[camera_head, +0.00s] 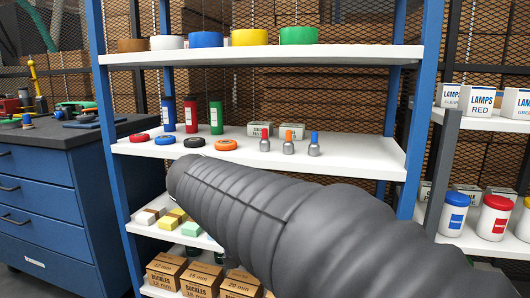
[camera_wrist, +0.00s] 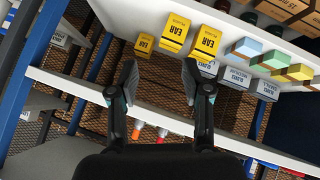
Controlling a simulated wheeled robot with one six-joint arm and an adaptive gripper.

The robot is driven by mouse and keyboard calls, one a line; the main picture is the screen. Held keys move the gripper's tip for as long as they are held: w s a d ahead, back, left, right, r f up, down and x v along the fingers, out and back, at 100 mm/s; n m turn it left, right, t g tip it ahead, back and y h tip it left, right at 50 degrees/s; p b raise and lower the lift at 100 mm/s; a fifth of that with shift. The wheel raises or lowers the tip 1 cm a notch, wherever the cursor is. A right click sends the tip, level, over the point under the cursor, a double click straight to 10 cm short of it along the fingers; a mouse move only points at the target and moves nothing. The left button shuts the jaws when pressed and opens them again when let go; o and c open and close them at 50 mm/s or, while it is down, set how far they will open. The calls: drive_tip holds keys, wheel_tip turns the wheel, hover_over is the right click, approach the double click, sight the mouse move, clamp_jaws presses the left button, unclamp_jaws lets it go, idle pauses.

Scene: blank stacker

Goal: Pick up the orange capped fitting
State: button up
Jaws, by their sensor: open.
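The orange capped fitting (camera_head: 289,143) stands upright on the middle white shelf, between a red capped fitting (camera_head: 264,141) and a blue capped fitting (camera_head: 314,145). In the wrist view an orange cap (camera_wrist: 136,133) and a red cap (camera_wrist: 160,134) show low between the finger bases, partly cut off by my gripper's body. My gripper (camera_wrist: 160,72) is open, its two dark fingers spread apart with nothing between the tips. In the head view my grey arm crosses in front of the shelves and hides the gripper.
The shelf (camera_head: 365,152) also holds red, black and blue discs, several upright tubes and small boxes (camera_head: 292,130) behind the fittings. Tape rolls stand above. Yellow ear plug boxes (camera_wrist: 175,33) show beyond the fingers. A blue post (camera_head: 420,110) bounds the shelf's right side.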

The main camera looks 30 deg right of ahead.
drive_tip(key=w+d+r+m+h+b, duration=0.2)
drive_tip(key=w+d+r+m+h, duration=0.35)
drive_tip(key=w, duration=0.45)
drive_tip(key=m+g+h, duration=0.1)
drive_tip(key=m+h, duration=0.3)
approach(287, 137)
drive_tip(key=d, duration=0.1)
drive_tip(key=w+d, duration=0.1)
drive_tip(key=d, duration=0.3)
drive_tip(key=shift+w+d+f, duration=0.2)
drive_tip(key=shift+w+f, duration=0.05)
drive_tip(key=shift+w, duration=0.05)
drive_tip(key=shift+w+d+r+p, duration=0.15)
drive_tip(key=shift+d+p, duration=0.3)
drive_tip(key=shift+d, duration=2.25)
drive_tip(key=shift+r+n, duration=0.1)
drive_tip(key=shift+n, duration=0.15)
clamp_jaws()
